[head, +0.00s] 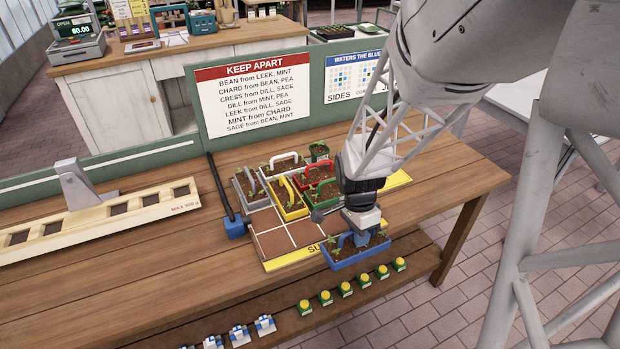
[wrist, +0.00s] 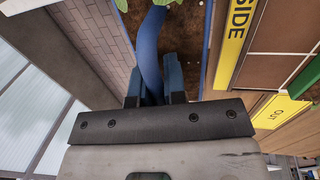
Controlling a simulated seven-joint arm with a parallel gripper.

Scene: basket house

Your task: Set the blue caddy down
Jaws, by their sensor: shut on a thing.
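The blue caddy (head: 341,263) is a small tray of soil with green seedlings and an arched blue handle. In the head view it is at the table's front edge, overlapping the front of the yellow-edged mat (head: 285,258). My gripper (head: 360,239) is over the caddy, shut on its handle. In the wrist view the blue handle (wrist: 151,45) runs between the two blue fingers of my gripper (wrist: 154,92), with soil and leaves beyond. The caddy's underside is hidden; I cannot tell whether it touches the table.
Grey, yellow, red and green caddies stand close together on the mat's back part. Bare mat squares (head: 275,242) lie left of my gripper. A blue-ended black bar (head: 236,226) lies left of the mat. Yellow-topped items (head: 345,288) line the lower shelf. A "KEEP APART" sign (head: 258,95) stands behind.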

